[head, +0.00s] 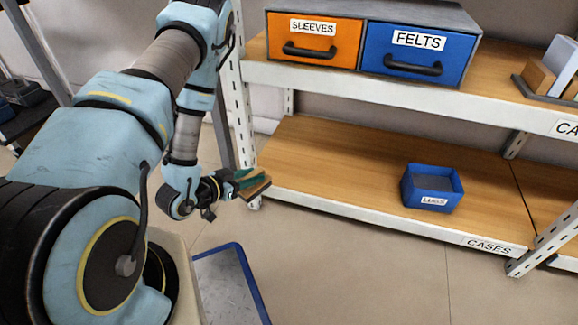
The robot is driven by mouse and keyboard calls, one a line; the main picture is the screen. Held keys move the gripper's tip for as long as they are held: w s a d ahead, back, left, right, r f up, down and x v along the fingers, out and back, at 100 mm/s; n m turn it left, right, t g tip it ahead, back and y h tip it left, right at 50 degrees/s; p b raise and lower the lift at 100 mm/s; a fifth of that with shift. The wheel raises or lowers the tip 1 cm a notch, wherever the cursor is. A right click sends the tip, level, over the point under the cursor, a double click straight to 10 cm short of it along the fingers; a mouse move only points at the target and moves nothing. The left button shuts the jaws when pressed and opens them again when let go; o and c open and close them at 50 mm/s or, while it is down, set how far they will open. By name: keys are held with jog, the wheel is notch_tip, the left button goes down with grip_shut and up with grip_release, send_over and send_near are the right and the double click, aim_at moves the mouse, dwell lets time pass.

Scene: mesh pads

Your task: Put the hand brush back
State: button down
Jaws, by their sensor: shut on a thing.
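My gripper (234,186) is at the left end of the lower shelf, by the shelf's white upright. It is shut on the hand brush (256,186), which shows a wooden tan part and a dark green part. The brush sticks out to the right of the jaws, in front of the lower shelf's left front edge. I cannot tell whether the brush touches the shelf. The fingertips are small and partly hidden by the brush.
A blue open bin (433,190) stands on the lower shelf (330,165), marked CASES. Above are an orange SLEEVES drawer (314,50) and a blue FELTS drawer (415,67). A blue-rimmed tray (246,265) is below my gripper. The lower shelf left of the bin is clear.

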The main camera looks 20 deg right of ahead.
jog(key=b+x, duration=0.2)
jog(key=x, duration=0.3)
jog(key=r+b+x, duration=0.1)
jog(key=b+x, duration=0.1)
jog(key=x, duration=0.3)
jog(key=r+b+x, duration=0.1)
jog(key=b+x, duration=0.2)
jog(key=x, duration=0.3)
jog(key=shift+w+d+r, duration=0.15)
jog(key=shift+w+d, duration=0.15)
jog(key=shift+d, duration=0.15)
jog(key=shift+r, duration=0.1)
jog(key=c, duration=0.5)
grip_release()
